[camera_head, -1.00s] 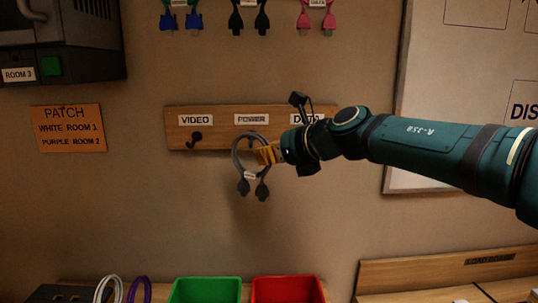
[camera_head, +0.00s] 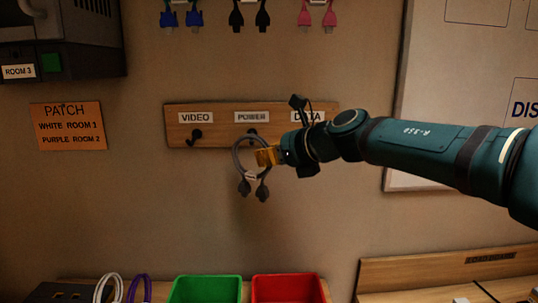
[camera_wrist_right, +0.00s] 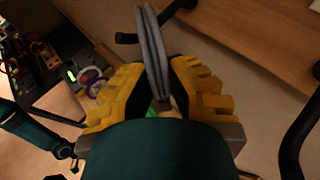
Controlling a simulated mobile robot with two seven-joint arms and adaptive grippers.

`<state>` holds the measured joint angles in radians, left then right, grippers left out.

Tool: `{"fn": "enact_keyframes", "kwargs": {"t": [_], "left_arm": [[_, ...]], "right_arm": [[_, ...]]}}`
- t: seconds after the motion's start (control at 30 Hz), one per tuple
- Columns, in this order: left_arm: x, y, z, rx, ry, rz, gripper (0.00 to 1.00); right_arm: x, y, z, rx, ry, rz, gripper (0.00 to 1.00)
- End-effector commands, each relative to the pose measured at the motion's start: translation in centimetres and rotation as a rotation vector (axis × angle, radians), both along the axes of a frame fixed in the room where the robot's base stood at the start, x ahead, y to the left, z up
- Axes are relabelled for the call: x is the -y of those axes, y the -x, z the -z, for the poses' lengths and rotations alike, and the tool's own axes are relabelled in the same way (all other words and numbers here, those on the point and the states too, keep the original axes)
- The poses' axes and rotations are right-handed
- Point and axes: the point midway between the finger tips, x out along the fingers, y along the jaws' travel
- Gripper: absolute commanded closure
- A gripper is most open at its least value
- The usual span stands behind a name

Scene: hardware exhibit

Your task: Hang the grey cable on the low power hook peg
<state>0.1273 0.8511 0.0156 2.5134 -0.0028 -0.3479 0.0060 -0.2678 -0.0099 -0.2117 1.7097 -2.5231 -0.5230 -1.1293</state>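The grey cable (camera_head: 237,155) is a loop with a white tag and two dark plugs hanging below. My right gripper (camera_head: 267,156) holds the loop's right side with yellow fingers. In the right wrist view the cable (camera_wrist_right: 153,50) runs between the fingers of that gripper (camera_wrist_right: 160,88). The POWER peg (camera_head: 252,133) is the middle one on the wooden board (camera_head: 222,140), at the loop's top. In the wrist view a black peg (camera_wrist_right: 127,38) crosses behind the cable; I cannot tell whether the loop rests on it. My left arm shows at the wrist view's left; its gripper (camera_wrist_right: 63,150) is small and dark.
The VIDEO peg (camera_head: 196,134) is left and empty; my right wrist covers the DATA peg area. Blue, black and pink cables hang above. A green bin (camera_head: 206,290) and a red bin (camera_head: 288,290) stand below. The wall between board and bins is clear.

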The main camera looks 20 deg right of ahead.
Motion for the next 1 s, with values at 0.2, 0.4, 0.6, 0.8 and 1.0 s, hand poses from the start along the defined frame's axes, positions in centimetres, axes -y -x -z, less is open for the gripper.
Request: {"fn": "enact_keyframes", "kwargs": {"t": [0.2,0.4,0.6,0.8,1.0], "left_arm": [[0.0,0.0,0.0,0.0,0.0,0.0,0.53],[0.0,0.0,0.0,0.0,0.0,0.0,0.53],[0.0,0.0,0.0,0.0,0.0,0.0,0.53],[0.0,0.0,0.0,0.0,0.0,0.0,0.53],[0.0,0.0,0.0,0.0,0.0,0.0,0.53]], "right_arm": [[0.0,0.0,0.0,0.001,-0.001,0.0,0.58],[0.1,0.1,0.0,0.0,0.0,0.0,0.58],[1.2,1.8,-0.9,0.003,0.0,0.001,0.58],[3.3,5.0,-2.4,0.003,0.0,0.004,0.58],[4.9,7.8,-3.7,0.003,-0.001,0.003,0.58]]}}
